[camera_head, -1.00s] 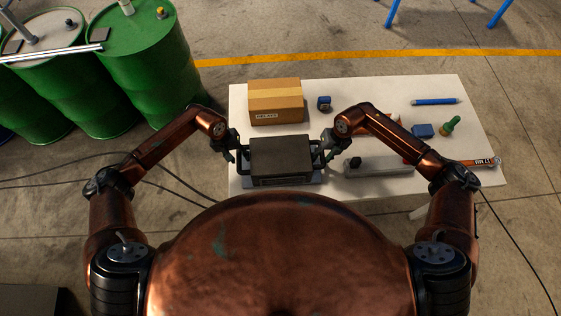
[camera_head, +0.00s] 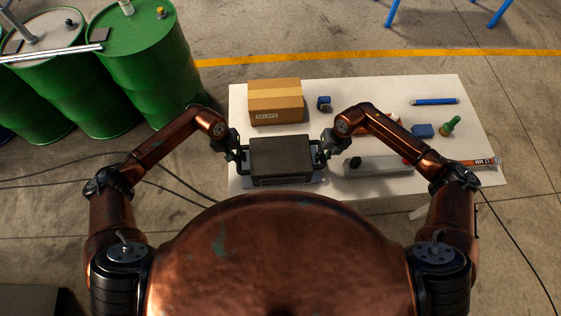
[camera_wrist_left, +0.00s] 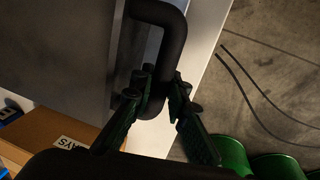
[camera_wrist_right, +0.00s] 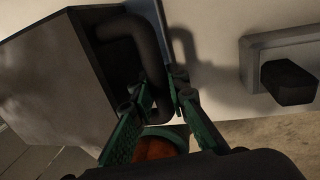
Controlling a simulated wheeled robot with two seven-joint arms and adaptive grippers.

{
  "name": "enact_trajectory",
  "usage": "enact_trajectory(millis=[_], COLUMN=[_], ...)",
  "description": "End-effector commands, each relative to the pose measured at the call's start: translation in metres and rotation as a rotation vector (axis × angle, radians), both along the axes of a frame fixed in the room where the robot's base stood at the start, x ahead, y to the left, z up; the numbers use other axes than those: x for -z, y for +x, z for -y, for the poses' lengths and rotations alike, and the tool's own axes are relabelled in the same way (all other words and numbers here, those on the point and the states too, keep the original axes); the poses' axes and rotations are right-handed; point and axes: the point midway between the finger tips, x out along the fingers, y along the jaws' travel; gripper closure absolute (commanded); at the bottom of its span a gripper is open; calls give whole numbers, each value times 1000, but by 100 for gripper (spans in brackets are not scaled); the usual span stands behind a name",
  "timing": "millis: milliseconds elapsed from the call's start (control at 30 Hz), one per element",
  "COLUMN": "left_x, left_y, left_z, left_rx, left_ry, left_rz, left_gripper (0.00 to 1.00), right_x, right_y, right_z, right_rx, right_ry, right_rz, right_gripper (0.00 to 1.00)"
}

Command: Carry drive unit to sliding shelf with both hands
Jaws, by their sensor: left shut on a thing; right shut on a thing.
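The drive unit (camera_head: 282,157) is a dark box with a black bar handle on each side, near the table's front left part. My left gripper (camera_head: 239,156) is shut on its left handle, which shows between the fingers in the left wrist view (camera_wrist_left: 172,45). My right gripper (camera_head: 321,156) is shut on its right handle, also seen in the right wrist view (camera_wrist_right: 150,65). A grey plate (camera_head: 316,180) shows under the unit; I cannot tell whether they touch. No sliding shelf can be made out clearly.
The white table (camera_head: 385,100) holds a cardboard box (camera_head: 275,101) behind the unit and a grey block with a black knob (camera_head: 382,166) to its right. Several small tools lie farther right. Green drums (camera_head: 150,58) stand at the left.

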Motion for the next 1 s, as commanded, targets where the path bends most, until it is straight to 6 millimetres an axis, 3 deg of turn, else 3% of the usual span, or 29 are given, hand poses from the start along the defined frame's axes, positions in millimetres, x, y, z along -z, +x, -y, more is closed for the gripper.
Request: enact_trajectory(millis=[667,1000], left_x=[-4,-24], left_y=[1,1], left_z=[0,0], left_rx=[-1,-1], left_ry=[-1,-1], left_rz=[3,3], left_gripper=[100,100], right_x=[-4,-24], right_y=[1,1], right_z=[0,0], right_rx=[1,1], right_ry=[1,1], right_rz=[3,3], right_gripper=[100,100])
